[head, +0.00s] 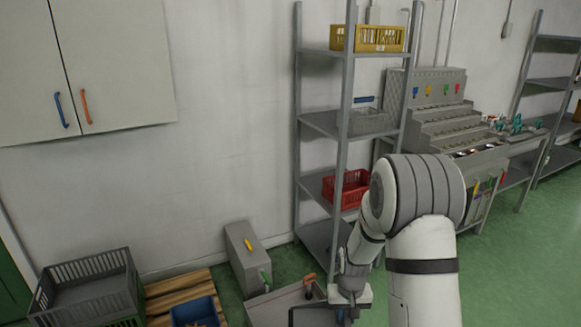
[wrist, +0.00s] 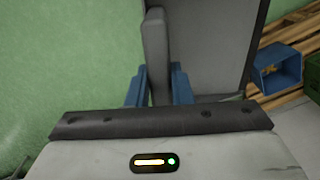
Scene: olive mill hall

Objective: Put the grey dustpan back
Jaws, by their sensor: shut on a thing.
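My gripper (head: 345,305) is low at the bottom of the head view, in front of the shelf rack. In the wrist view its two blue fingers (wrist: 158,85) are shut on an upright grey bar, which looks like the handle of the grey dustpan (wrist: 155,45). A wide grey panel with dark edges shows just behind and right of the bar. I cannot tell whether it is the dustpan's pan or a surface below. In the head view a dark grey edge shows under my gripper, cut off by the frame.
A metal shelf rack (head: 348,120) holds a yellow crate (head: 368,38) and a red crate (head: 346,188). A grey box (head: 246,255) stands by the wall. A wooden pallet (head: 172,292), blue bin (head: 195,312) and grey crate (head: 90,285) are at lower left. Green floor is open at right.

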